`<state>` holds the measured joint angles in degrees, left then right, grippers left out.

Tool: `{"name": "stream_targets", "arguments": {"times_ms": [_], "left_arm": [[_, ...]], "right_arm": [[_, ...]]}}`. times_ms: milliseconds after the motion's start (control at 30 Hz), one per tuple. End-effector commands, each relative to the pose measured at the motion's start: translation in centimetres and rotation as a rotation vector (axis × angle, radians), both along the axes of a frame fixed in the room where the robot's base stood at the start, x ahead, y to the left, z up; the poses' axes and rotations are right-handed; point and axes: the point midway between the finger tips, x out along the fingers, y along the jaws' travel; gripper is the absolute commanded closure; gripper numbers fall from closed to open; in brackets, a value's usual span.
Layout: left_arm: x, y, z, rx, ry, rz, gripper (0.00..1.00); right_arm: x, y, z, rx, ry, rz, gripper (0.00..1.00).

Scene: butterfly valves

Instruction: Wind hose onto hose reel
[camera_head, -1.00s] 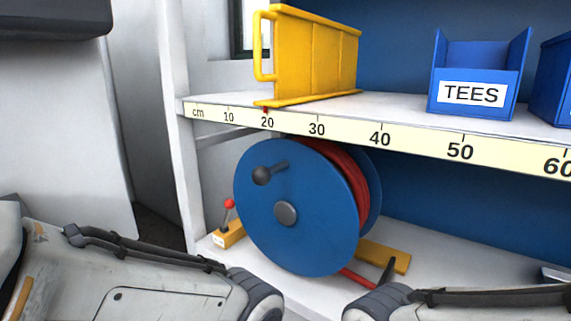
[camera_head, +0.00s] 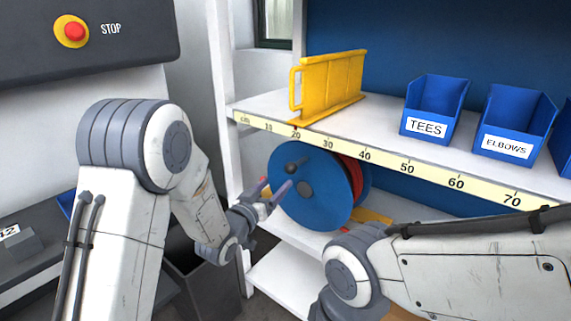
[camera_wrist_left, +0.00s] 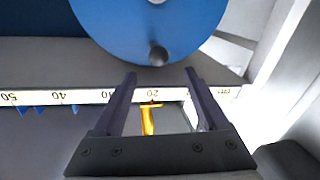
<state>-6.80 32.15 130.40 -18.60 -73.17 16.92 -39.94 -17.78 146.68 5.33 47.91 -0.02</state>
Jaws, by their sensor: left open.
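The blue hose reel (camera_head: 322,205) stands on the shelf below the ruler strip, its flat disc facing me. Red hose (camera_head: 356,178) shows wound behind the disc. A dark crank knob (camera_head: 291,168) sticks out from the disc's upper left. My left gripper (camera_head: 277,187) is open and empty at the disc's left edge, just below the knob. In the left wrist view, which is upside down, the reel (camera_wrist_left: 150,20) and knob (camera_wrist_left: 158,56) lie just beyond the open fingers (camera_wrist_left: 160,74). My right gripper is out of view; only its arm shows at the lower right.
The upper shelf with its ruler edge (camera_head: 408,167) overhangs the reel. It carries a yellow rack (camera_head: 330,88) and blue bins marked TEES (camera_head: 432,100) and ELBOWS (camera_head: 510,120). A dark bin (camera_head: 200,285) stands below my left arm. A red STOP button (camera_head: 74,31) is at upper left.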

Motion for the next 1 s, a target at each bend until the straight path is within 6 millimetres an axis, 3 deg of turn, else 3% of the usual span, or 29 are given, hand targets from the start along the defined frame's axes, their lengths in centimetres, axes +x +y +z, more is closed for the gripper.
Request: {"name": "stream_targets", "arguments": {"times_ms": [600,1000], "left_arm": [[8.4,-4.2,0.1,-0.003,-0.006,-0.006,0.24],[9.3,-4.5,0.0,-0.002,-0.004,-0.003,0.24]], "right_arm": [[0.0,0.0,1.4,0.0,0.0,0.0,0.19],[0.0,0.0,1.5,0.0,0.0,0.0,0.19]]}}
